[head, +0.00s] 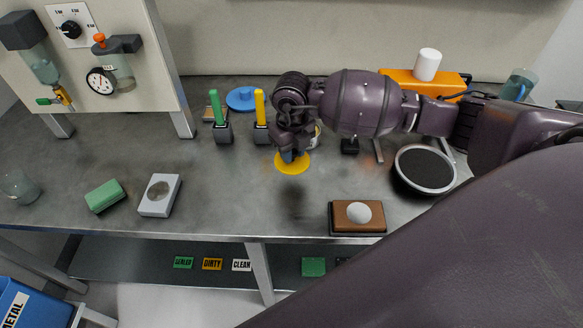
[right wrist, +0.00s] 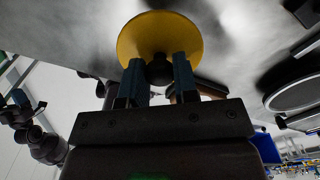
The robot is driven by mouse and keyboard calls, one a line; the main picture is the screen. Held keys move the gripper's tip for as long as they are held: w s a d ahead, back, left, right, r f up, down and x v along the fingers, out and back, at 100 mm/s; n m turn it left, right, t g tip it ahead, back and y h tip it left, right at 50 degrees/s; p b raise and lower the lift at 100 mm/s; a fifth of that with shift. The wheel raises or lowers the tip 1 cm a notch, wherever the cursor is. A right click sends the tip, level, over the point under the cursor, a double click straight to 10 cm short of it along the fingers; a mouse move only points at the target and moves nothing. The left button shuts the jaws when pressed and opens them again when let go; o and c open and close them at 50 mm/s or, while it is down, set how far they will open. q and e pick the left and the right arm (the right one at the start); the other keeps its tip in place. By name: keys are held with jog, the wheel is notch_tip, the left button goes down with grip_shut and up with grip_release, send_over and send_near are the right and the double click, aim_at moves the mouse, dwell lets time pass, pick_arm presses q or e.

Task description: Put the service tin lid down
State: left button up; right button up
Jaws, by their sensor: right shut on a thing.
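The yellow round lid (head: 292,167) is under my right gripper (head: 290,156) at the middle of the workbench. In the right wrist view the lid (right wrist: 160,28) has a dark knob (right wrist: 160,72) between the two blue fingers of my right gripper (right wrist: 158,78). The gripper is shut on that knob. The lid looks flat and close to the metal bench top; I cannot tell if it touches. A pale round container (head: 317,133) shows just behind the gripper, mostly hidden; I cannot tell if it is the tin.
A blue lid-like disc (head: 241,98), a green-handled tool (head: 217,110) and a yellow-handled tool (head: 260,109) stand behind left. A round black-topped dish (head: 425,170) and a brown block (head: 357,217) lie to the right.

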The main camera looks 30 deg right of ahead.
jog(key=shift+f, duration=3.5)
jog(key=shift+f, duration=0.1)
jog(key=o, duration=0.9)
jog(key=shift+r, duration=0.45)
notch_tip(320, 180, up, 11)
jog(key=shift+r, duration=0.2)
